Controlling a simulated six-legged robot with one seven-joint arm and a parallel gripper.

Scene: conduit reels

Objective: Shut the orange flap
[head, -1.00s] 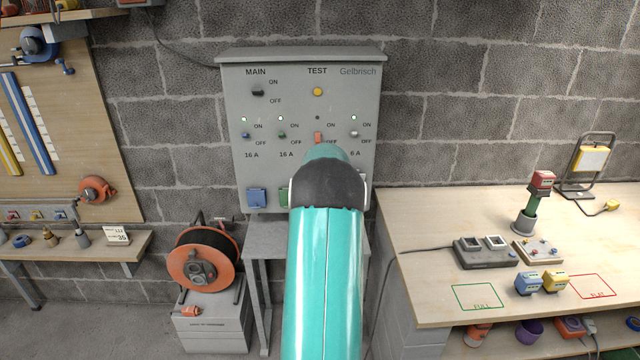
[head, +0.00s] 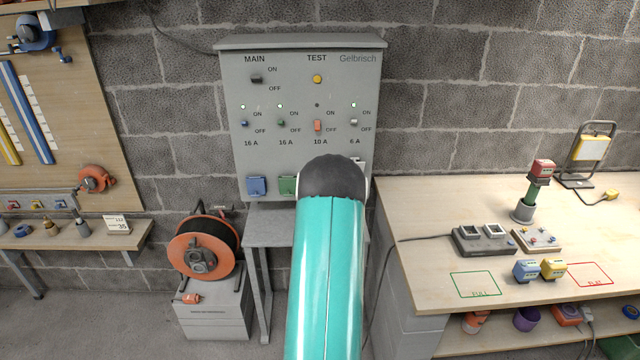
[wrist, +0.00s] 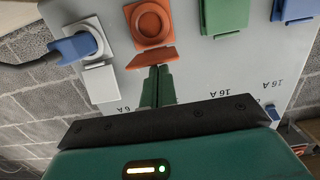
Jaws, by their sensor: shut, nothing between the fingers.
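The orange flap (wrist: 150,57) shows in the wrist view, which sees the panel upside down. It stands open at the edge of the orange socket (wrist: 150,22), whose round face is uncovered. My gripper (wrist: 158,70) is shut and empty, its green fingertips right at the flap's edge on the side away from the socket. I cannot tell if they touch it. In the head view my arm hides the gripper, the flap and the orange socket. The grey panel (head: 300,100) is on the wall there.
Beside the orange socket in the wrist view is a white socket with a blue plug (wrist: 75,45) and cable. Green (wrist: 225,15) and blue (wrist: 295,8) flaps lie on the other side. A workbench (head: 420,270) stands right, a cable reel (head: 203,250) left of the panel.

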